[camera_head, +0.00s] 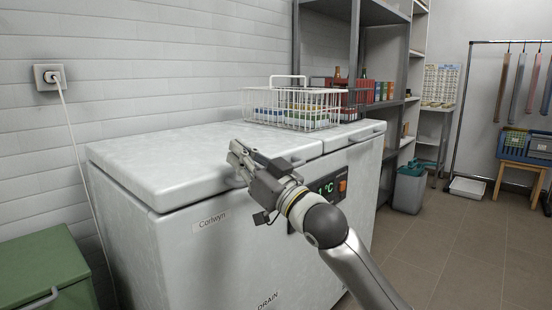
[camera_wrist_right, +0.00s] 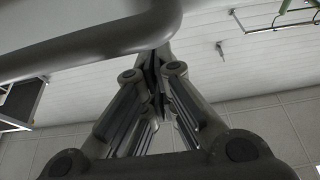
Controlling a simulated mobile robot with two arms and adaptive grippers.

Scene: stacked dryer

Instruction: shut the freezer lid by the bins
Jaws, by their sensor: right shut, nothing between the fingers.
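The white chest freezer (camera_head: 215,255) stands against the wall. Its left lid (camera_head: 175,160) and its right lid (camera_head: 352,130) both look flat on the body. A wire basket (camera_head: 292,105) with several packs stands on top at the back, towards the right. My right gripper (camera_head: 237,158) is shut and empty at the left lid's front edge, by its handle. In the right wrist view the closed fingers (camera_wrist_right: 153,75) are close to a thick grey bar (camera_wrist_right: 90,48), which looks like the handle. I cannot tell if they touch it. My left gripper is not in view.
A green bin (camera_head: 45,268) stands at the front left, and a grey bin (camera_head: 409,188) right of the freezer. A cord (camera_head: 75,150) hangs from the wall socket. Shelving (camera_head: 385,60) rises behind the freezer. Tiled floor (camera_head: 460,250) is clear at the right.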

